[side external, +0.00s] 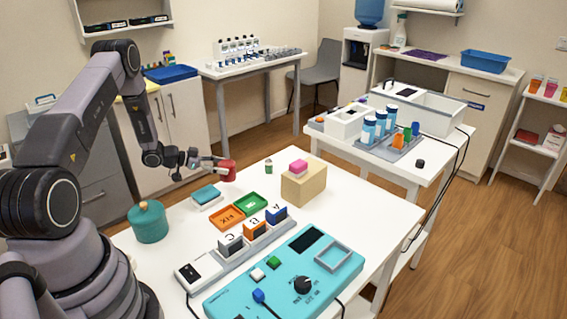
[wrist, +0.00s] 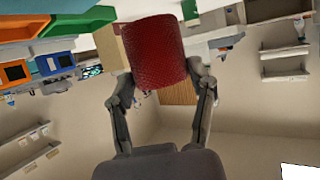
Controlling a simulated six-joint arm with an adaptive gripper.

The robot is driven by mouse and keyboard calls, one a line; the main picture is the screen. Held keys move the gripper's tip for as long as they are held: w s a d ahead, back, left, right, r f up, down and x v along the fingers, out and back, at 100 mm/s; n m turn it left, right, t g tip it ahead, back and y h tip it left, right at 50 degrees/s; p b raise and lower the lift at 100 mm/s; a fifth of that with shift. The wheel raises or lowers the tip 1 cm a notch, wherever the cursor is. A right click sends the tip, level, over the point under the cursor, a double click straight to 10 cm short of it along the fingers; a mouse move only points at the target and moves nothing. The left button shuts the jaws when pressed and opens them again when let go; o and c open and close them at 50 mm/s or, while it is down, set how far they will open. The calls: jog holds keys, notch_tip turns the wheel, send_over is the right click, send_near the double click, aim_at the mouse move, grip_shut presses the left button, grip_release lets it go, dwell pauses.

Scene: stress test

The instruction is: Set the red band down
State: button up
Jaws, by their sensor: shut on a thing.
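My gripper (side external: 212,163) is shut on the red band (side external: 228,171), a short red cylinder, over the far left part of the white table (side external: 295,222). In the wrist view the red band (wrist: 158,52) sits between my two fingers, with a textured side showing. I cannot tell how high its lower edge is above the tabletop.
A teal-topped block (side external: 206,195), a teal lidded pot (side external: 149,221), orange and green trays (side external: 227,217), a tan block (side external: 303,183) with a pink piece (side external: 298,167), and a small green item (side external: 269,167) stand nearby. A turquoise control panel (side external: 225,300) lies in front.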

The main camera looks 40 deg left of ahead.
aim_at(224, 176)
jog(key=shift+w+a+f, duration=0.15)
jog(key=shift+w+f, duration=0.05)
jog(key=shift+f, duration=0.1)
jog(key=shift+w+a+f, duration=0.1)
jog(key=shift+w+f, duration=0.05)
jog(key=shift+f, duration=0.8)
jog(key=shift+w+f, duration=0.1)
jog(key=shift+f, duration=0.8)
jog(key=shift+f, duration=0.15)
jog(key=o, duration=1.2)
jog(key=shift+c, duration=0.2)
